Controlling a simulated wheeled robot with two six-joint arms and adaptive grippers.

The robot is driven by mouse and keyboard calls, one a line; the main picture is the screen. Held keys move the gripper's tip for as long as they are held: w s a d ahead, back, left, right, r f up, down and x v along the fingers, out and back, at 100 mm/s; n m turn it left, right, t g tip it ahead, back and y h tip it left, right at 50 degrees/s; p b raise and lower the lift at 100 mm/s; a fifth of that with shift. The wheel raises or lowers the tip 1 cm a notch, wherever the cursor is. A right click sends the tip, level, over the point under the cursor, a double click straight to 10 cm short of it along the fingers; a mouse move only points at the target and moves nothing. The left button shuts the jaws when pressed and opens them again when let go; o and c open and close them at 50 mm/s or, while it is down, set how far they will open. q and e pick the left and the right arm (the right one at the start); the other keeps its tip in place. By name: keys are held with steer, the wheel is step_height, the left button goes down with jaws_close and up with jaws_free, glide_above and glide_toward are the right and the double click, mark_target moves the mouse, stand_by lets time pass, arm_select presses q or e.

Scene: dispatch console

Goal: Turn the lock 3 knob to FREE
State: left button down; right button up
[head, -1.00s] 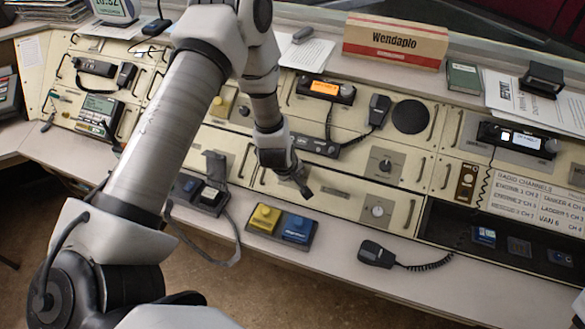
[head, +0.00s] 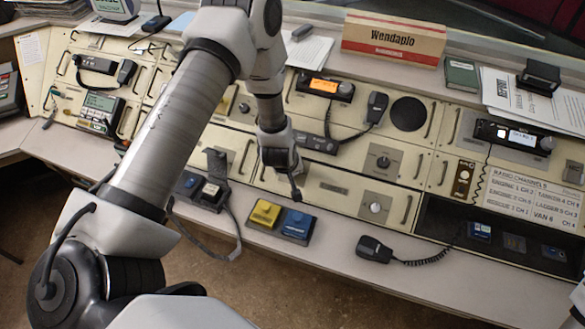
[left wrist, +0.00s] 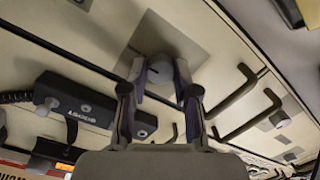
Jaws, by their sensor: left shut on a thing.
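My left gripper (left wrist: 160,95) has its fingers on either side of a grey knob (left wrist: 160,70) and is shut on it. The knob sits on a dark grey square plate (left wrist: 172,38) on the cream console. In the head view my left gripper (head: 296,194) reaches down to the console's lower panel row, and it hides the knob there. I cannot read a lock number or a FREE mark by this knob. Two other knobs on grey plates show to the right, a dark one (head: 384,162) and a pale one (head: 375,207). My right gripper is not in view.
A yellow button box (head: 264,213) and a blue one (head: 296,225) stand on the desk just below the gripper. A black hand microphone (head: 374,249) with a coiled cord lies to the right. Drawer-type handles (left wrist: 236,95) stick out beside the knob.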

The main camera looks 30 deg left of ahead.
arm_select(q)
steer(key=c, duration=0.9)
jaws_free()
steer(key=shift+f, duration=0.1)
steer(key=shift+o, duration=0.2)
steer(key=v, duration=1.2)
steer(key=s+d+f+m+g, duration=0.1)
steer(key=s+f, duration=0.3)
steer(key=s+d+f+m+g, duration=0.1)
steer(key=s+f+m, duration=0.1)
steer(key=s+f, duration=0.1)
steer(key=s+d+f+m+g, duration=0.1)
steer(key=s+d+f+m, duration=0.1)
steer(key=s+f, duration=0.2)
steer(key=shift+s+f+h, duration=0.35)
steer(key=shift+s+h, duration=0.05)
steer(key=shift+s, duration=0.3)
steer(key=s+d+f+m+g, duration=0.2)
steer(key=s+f+m, duration=0.2)
steer(key=s, duration=0.6)
steer(key=shift+d+f+g+h, duration=0.25)
steer(key=shift+d+g+h, duration=0.05)
steer(key=shift+d+h, duration=0.1)
